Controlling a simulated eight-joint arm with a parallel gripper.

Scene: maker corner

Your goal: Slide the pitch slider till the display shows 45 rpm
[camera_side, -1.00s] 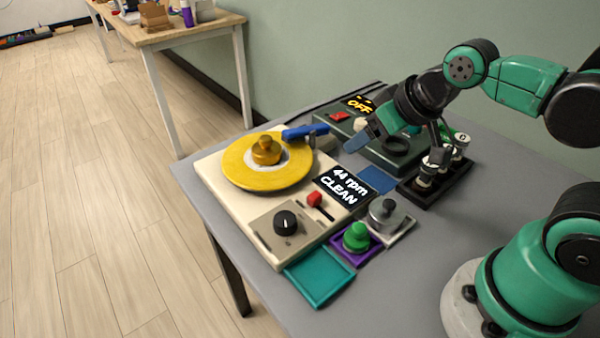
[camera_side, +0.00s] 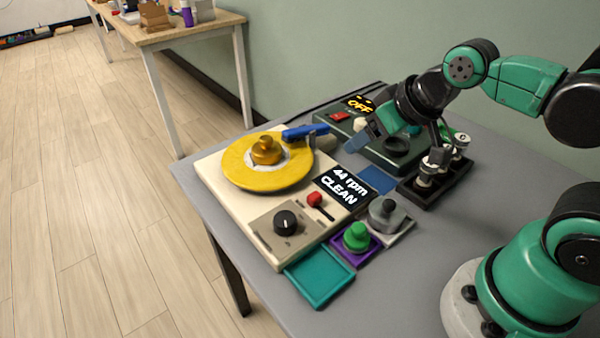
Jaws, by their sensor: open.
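The cream turntable unit (camera_side: 215,200) stands at the left of the grey table with a yellow disc (camera_side: 240,178) on it. Its black display (camera_side: 342,186) reads "44 rpm" and "CLEAN". A red-capped slider (camera_side: 315,199) sits just below the display in the picture; I take it for the pitch slider. A black knob (camera_side: 286,222) is on a panel to its left. My gripper (camera_side: 372,135) is open above the table, up and to the right of the display, apart from the slider. Part of its fingers is hard to make out.
Behind my gripper is a dark green box (camera_side: 385,155) with an "OFF" display (camera_side: 358,104). A purple tray (camera_side: 372,248) with a green knob (camera_side: 356,236) and a teal tray (camera_side: 320,276) lie in front.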

